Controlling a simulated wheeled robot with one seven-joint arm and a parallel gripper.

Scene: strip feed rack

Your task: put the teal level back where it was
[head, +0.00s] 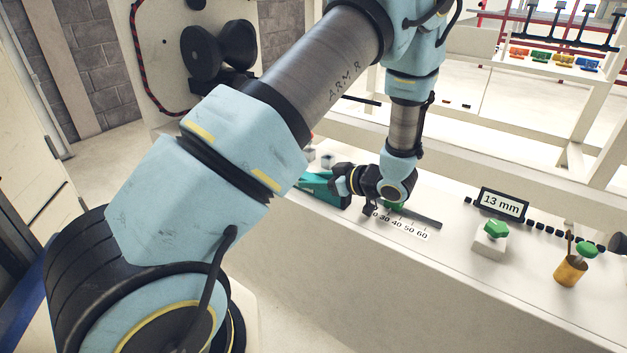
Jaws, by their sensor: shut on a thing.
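The teal level (320,188) shows as a teal block with a dark lower right part, on or just above the pale bench, left of the printed scale. My gripper (340,186) reaches leftward from my wrist to the level's right side and is shut on it. The fingertips are small and partly hidden by the gripper's own body, so the exact grip does not show. I cannot tell whether the level touches the bench top.
A scale strip (405,227) with a dark rail lies right of my gripper. Further right are a 13 mm display (502,204), a green knob on a white block (490,246) and an ochre cup (570,271). Small grey blocks (327,161) stand behind the level.

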